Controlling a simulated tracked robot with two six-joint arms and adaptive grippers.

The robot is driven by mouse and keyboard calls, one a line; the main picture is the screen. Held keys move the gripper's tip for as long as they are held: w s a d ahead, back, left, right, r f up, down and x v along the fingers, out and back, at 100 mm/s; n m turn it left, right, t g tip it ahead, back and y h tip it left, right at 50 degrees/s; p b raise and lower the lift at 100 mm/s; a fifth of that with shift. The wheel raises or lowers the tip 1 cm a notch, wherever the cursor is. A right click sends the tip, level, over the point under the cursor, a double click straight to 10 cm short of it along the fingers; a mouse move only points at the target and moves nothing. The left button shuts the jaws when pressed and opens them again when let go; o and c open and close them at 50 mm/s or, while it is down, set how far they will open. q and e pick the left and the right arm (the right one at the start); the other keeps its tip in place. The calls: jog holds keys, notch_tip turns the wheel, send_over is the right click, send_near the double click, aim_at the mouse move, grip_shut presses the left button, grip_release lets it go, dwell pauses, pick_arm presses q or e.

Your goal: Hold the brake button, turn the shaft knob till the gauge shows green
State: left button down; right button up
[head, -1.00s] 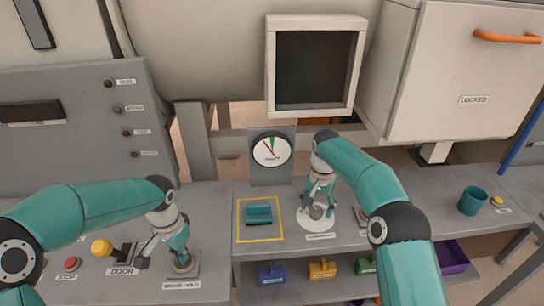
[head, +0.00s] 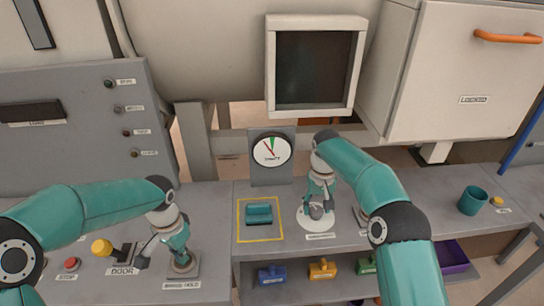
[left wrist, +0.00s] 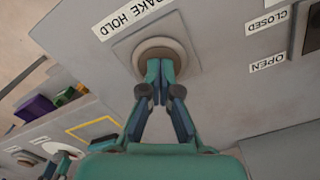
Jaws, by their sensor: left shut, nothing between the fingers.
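My left gripper (head: 182,258) is shut and empty, with its fingertips down on the round brake button (left wrist: 160,52) beside the BRAKE HOLD label. It hides part of the button; how far the button is pressed cannot be seen. My right gripper (head: 318,204) is at the grey shaft knob (head: 316,212) on its white disc, with fingers on either side of it; whether they grip it is too small to tell. The gauge (head: 271,150) has a white face with a green sector at the top. Its dark red needle points up and left, just left of the green.
A teal block (head: 259,213) sits inside a yellow square between my arms. A yellow-knobbed door lever (head: 102,247) and a red stop button (head: 71,264) are left of my left gripper. A teal cup (head: 473,200) stands at right. Coloured blocks are on the lower shelf.

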jog(key=c, duration=0.6)
jog(key=m, duration=0.5)
jog(key=o, duration=1.1)
jog(key=shift+c, duration=0.2)
jog(key=shift+r, duration=4)
pick_arm(q)
jog(key=shift+r, duration=3.05)
